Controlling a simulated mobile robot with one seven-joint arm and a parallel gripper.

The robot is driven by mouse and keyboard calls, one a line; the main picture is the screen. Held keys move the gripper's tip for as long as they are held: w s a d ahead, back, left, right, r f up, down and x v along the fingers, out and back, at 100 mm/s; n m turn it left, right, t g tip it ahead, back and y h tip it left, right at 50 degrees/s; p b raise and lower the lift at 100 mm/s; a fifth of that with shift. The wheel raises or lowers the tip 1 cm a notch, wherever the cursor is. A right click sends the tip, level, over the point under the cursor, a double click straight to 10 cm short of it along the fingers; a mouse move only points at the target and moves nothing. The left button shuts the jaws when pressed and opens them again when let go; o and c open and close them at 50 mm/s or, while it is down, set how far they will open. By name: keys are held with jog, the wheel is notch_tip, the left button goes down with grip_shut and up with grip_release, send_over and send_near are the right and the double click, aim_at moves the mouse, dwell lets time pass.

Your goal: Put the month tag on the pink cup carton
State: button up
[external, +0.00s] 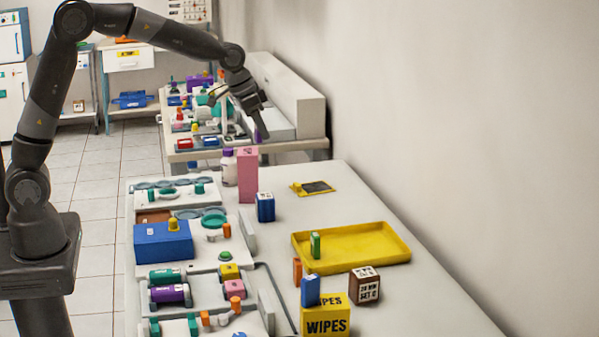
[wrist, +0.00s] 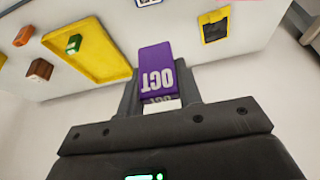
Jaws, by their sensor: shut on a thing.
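The month tag, a purple block marked OCT (wrist: 156,62), is between the two fingers of my gripper (wrist: 158,90) in the wrist view. My gripper is shut on it. In the external view a small purple bit of the tag (external: 259,137) shows under my gripper (external: 257,122). The pink cup carton (external: 248,178) stands upright at the far end of the near table. In the external picture the held tag appears above the carton's top, apart from it. The carton is not recognisable in the wrist view.
A white bottle (external: 229,168) stands close left of the carton and a blue box (external: 265,207) in front of it. A yellow tray (external: 398,256) and a yellow-framed black pad (external: 313,188) lie to the right. Bare table surrounds the pad.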

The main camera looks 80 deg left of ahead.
jog(key=s+a+r, duration=0.2)
jog(key=s+r, duration=0.1)
jog(key=r, duration=0.1)
send_over(256, 150)
jog(key=s, duration=0.2)
notch_tip(256, 150, down, 7)
jog(key=shift+w+f, duration=0.1)
jog(key=shift+d+f, duration=0.1)
jog(key=shift+f, duration=1.85)
jog(key=shift+f, duration=0.1)
jog(key=o, duration=1)
jog(key=shift+c, duration=0.2)
jog(key=v, duration=1.2)
